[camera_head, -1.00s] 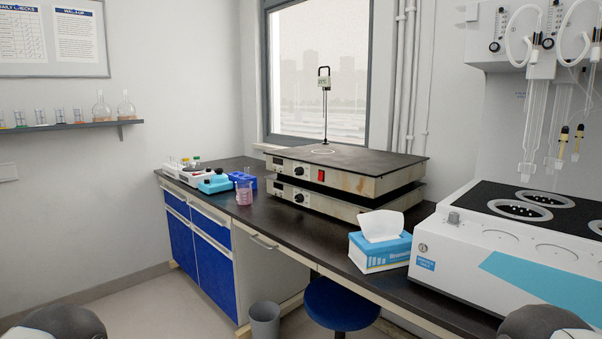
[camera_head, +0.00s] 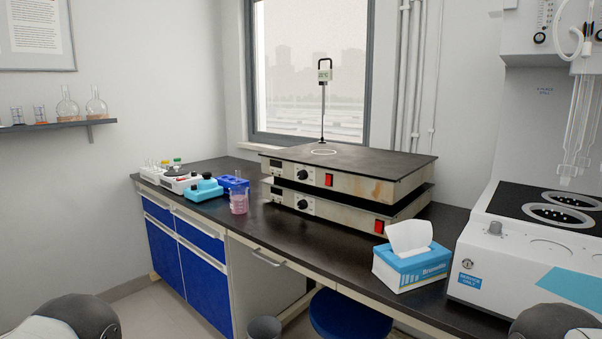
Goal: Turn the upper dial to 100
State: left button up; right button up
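Two flat hot plates are stacked on the black bench below the window. The upper hot plate (camera_head: 360,180) has a black upper dial (camera_head: 302,175) on its front, with a small dark display (camera_head: 276,167) to its left and a red switch (camera_head: 328,180) to its right. The lower hot plate (camera_head: 340,212) has a similar black dial (camera_head: 302,204) and red switch. The dial markings are too small to read. A probe with a small display (camera_head: 324,74) stands on the upper plate. Rounded parts of my arms show at the bottom corners; neither gripper is in view.
A beaker of pink liquid (camera_head: 239,201) stands left of the plates, near blue and white lab items (camera_head: 205,189). A tissue box (camera_head: 412,267) and a white distiller unit (camera_head: 500,262) are to the right. A blue stool (camera_head: 350,314) and grey bin (camera_head: 264,328) stand below the bench.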

aim_at(302, 174)
jog(key=i+j+z, duration=0.1)
jog(key=j, duration=0.25)
jog(key=i+j+z, duration=0.25)
jog(key=j, duration=0.45)
jog(key=i+j+z, duration=0.1)
jog(key=i+j, duration=0.15)
jog(key=j, duration=0.1)
